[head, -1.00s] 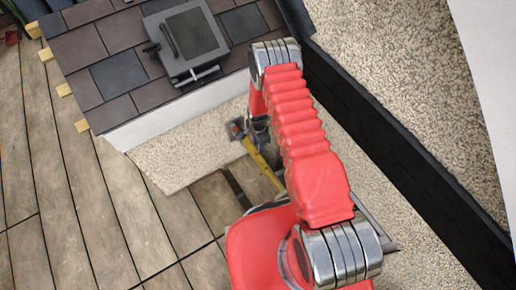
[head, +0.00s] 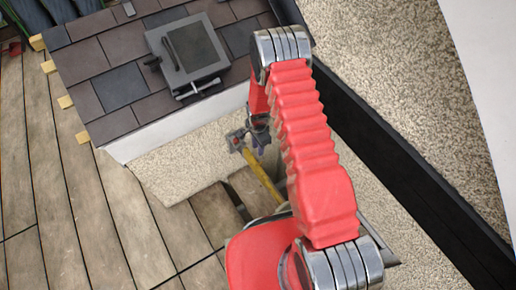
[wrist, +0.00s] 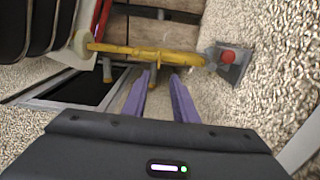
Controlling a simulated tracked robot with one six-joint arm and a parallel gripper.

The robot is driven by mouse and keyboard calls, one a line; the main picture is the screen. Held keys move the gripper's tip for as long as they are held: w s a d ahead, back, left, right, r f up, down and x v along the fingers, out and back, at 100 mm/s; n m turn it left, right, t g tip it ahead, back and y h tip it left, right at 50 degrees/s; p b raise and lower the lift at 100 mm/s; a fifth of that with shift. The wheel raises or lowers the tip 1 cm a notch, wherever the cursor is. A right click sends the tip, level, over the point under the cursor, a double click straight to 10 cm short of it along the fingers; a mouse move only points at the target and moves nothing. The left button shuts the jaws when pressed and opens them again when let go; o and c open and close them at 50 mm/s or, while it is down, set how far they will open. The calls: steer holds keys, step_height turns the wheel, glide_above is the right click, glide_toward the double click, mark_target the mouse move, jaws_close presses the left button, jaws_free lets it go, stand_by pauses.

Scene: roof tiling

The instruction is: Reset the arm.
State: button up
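My arm reaches up and forward across the head view, bent at its upper joint. Only a small part of my gripper (head: 258,145) shows there, below the bent arm. In the wrist view my gripper's two purple fingers (wrist: 162,76) stand apart with nothing held between them. A yellow bar (wrist: 145,51) runs across just beyond the fingertips. At its right end is a grey plate-like head (wrist: 232,64) with a red spot. The same yellow bar (head: 262,175) and grey head (head: 236,140) show in the head view beside the gripper. I cannot tell the exact gap between fingers and bar.
A tiled roof section (head: 120,85) with a grey framed hatch (head: 190,50) lies at the upper left. Wooden decking (head: 80,200) spreads at left. A long dark beam (head: 400,165) runs along the right, with pebbled surfaces (head: 390,70) beside it.

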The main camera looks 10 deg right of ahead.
stand_by(0.5)
steer(key=s+r+n+g, duration=0.2)
steer(key=s+n, duration=0.3)
steer(key=s, duration=0.2)
steer(key=s+r+n+t, duration=0.2)
steer(key=s+r, duration=0.4)
steer(key=r, duration=1.1)
steer(key=s+r+n+t, duration=0.3)
steer(key=s+r, duration=0.4)
steer(key=r, duration=1)
steer(key=s+r+n+t, duration=0.2)
steer(key=s+r+n, duration=0.2)
steer(key=r, duration=1.4)
steer(key=shift+s+d+n+t, duration=0.2)
steer(key=shift+s+n+t, duration=0.1)
steer(key=shift+s, duration=0.95)
